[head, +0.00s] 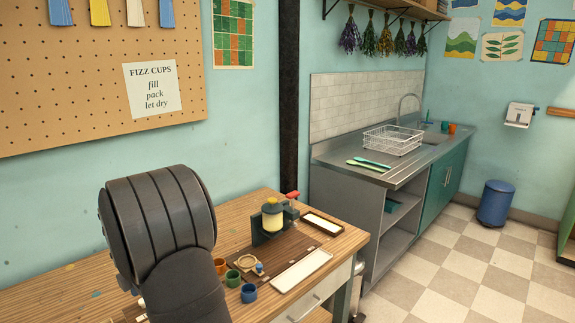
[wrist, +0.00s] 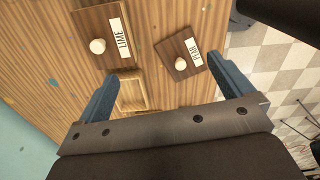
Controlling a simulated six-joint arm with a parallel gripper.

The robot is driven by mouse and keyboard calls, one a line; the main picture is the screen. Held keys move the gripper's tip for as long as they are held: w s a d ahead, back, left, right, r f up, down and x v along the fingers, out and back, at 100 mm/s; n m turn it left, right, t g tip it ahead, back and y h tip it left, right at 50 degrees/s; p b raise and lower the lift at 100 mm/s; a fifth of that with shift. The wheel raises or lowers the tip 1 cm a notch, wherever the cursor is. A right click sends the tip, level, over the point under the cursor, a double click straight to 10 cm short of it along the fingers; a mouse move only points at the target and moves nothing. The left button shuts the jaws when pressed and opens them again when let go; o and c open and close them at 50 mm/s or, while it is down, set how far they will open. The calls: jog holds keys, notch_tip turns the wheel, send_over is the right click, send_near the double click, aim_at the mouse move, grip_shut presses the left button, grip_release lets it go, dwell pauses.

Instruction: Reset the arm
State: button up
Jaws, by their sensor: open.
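My gripper (wrist: 167,72) is open and empty in the wrist view, its two blue fingers wide apart above the wooden bench (wrist: 60,60). Below it lie two brown boards, one labelled LIME (wrist: 88,24) and one with a label hard to read (wrist: 190,68). Each carries a small whitish round piece. A light wooden tray (wrist: 131,94) shows between the fingers, partly hidden. In the head view my dark arm rises at the left front of the bench; the gripper is not visible there.
On the bench stand a dark press (head: 271,218) with a yellowish cylinder, an orange cup (head: 220,266), a green cup (head: 233,278), a blue cup (head: 249,293) and a white-topped tray (head: 301,270). A sink counter (head: 340,155) stands beyond. Checkered floor (head: 480,270) lies open at the right.

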jog(key=s+a+f, duration=0.1)
jog(key=a+f, duration=0.2)
jog(key=a, duration=0.5)
jog(key=s+a+f+m, duration=0.1)
jog(key=a+f, duration=0.2)
jog(key=a, duration=0.5)
jog(key=shift+s+m, duration=0.3)
jog(key=shift+s, duration=0.05)
jog(key=shift+o, duration=0.3)
jog(key=shift+a, duration=0.1)
